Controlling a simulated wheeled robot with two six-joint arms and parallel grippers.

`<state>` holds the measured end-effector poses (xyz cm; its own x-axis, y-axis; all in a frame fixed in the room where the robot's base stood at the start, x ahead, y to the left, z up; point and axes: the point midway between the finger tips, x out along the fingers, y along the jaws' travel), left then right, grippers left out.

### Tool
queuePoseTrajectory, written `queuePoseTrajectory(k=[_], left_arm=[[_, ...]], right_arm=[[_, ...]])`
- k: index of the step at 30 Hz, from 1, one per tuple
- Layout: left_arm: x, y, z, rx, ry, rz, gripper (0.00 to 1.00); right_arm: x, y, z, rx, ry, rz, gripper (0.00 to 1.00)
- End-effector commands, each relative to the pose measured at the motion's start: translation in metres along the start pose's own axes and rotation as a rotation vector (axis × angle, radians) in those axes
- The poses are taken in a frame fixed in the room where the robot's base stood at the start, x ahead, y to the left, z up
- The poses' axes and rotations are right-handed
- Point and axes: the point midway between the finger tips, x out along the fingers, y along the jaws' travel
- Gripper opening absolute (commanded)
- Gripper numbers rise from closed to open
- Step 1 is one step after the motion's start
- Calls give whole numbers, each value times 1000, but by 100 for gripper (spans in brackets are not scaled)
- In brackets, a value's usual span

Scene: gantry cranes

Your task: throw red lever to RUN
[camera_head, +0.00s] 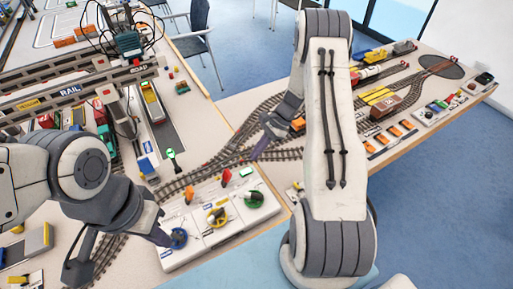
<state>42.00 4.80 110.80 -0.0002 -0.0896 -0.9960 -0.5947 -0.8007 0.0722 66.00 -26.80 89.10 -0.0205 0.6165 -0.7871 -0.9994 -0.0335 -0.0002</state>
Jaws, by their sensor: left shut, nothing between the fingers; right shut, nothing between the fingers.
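A pale control panel (240,205) lies on the near table, with a small red upright handle (227,177), an orange handle (188,193) and round blue, yellow and green controls. The red handle stands at the panel's far edge; any RUN label is too small to read. My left gripper (163,237) is shut and empty at the panel's left edge, beside the blue control (178,238). My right gripper (260,148) is shut and empty over the tracks, beyond and right of the red handle. My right arm hides part of the table.
Another control panel (430,114) with small coloured levers, one reddish, is on the right table. Curved tracks (210,165) run behind the near panel. A gantry crane with a RAIL beam (70,92) stands at left. Model trains (395,103) stand at right.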

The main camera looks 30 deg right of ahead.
Motion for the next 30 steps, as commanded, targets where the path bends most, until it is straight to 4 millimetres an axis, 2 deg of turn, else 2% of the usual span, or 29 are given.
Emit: queuePoseTrajectory(k=[3, 8, 12, 16, 30], left_arm=[[-9, 1, 0, 0, 0, 0, 0], [-17, 1, -1, 0, 0, 0, 0], [-30, 2, -2, -1, 0, 0, 0], [-35, 2, -2, -1, 0, 0, 0], [-36, 3, -2, -2, 0, 0, 0]], right_arm=[[27, 2, 3, 1, -3, 7, 0], [60, 2, 2, 2, -2, 6, 0], [63, 1, 24, -2, 1, 3, 0], [67, 0, 35, -1, 2, 1, 0], [70, 1, 39, 0, 2, 1, 0]])
